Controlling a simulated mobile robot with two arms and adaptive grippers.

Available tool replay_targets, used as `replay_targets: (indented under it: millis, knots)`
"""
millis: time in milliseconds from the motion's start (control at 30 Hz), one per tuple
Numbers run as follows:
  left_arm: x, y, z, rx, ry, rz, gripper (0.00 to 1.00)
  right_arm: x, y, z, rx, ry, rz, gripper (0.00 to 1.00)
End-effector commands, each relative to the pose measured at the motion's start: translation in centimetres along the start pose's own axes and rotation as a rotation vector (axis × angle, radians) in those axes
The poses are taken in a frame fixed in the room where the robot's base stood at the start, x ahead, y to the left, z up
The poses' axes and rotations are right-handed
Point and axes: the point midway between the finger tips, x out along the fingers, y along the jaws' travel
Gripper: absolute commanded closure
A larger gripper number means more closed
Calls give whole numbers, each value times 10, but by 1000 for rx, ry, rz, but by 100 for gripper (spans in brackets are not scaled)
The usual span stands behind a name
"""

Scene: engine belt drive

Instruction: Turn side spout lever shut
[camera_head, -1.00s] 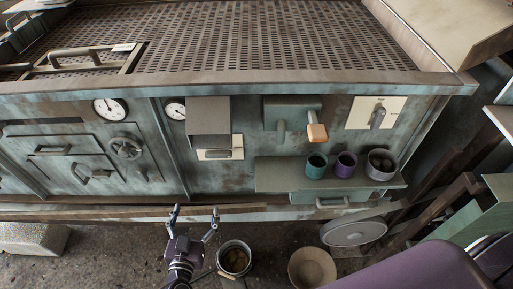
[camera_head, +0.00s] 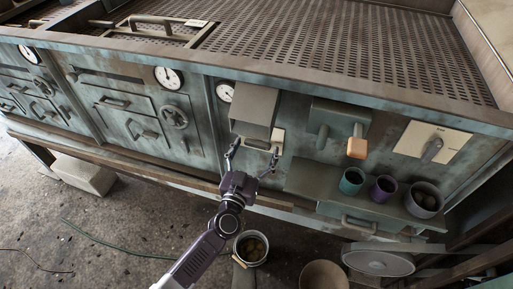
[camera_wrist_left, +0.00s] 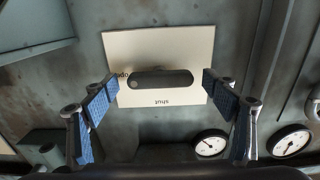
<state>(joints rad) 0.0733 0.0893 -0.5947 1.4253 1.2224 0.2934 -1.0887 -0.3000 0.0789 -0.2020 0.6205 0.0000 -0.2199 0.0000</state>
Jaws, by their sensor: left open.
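A dark lever (camera_wrist_left: 165,80) on a pale plate (camera_wrist_left: 180,45) faces the left wrist camera, lying horizontally. The plate's words appear upside down there: "shut" below the lever, probably "open" at its left end. In the head view the plate (camera_head: 277,140) is just below a grey box hood (camera_head: 254,108). My left gripper (camera_head: 254,154) is open in front of it. In the wrist view its fingertips (camera_wrist_left: 160,90) stand at either end of the lever; contact cannot be told. A second lever (camera_head: 432,150) on a pale plate is farther right. My right gripper is out of view.
Right of the hood are a wooden-handled valve (camera_head: 357,147) and a shelf (camera_head: 310,178) with several cups. Gauges (camera_head: 168,77) are left. A bucket (camera_head: 251,247) and a bowl (camera_head: 324,275) stand on the floor below.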

Motion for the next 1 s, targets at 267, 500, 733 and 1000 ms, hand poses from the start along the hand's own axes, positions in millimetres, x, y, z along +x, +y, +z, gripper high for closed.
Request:
replay_targets:
  millis: [267, 500, 733, 1000]
  knots:
    - [4, 0, 0, 0, -1, 0, 21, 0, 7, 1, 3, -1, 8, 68]
    - [4, 0, 0, 0, -1, 0, 40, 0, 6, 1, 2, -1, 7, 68]
    - [4, 0, 0, 0, -1, 0, 63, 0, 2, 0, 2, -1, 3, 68]
    - [4, 0, 0, -36, -2, 1, 63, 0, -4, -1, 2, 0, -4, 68]
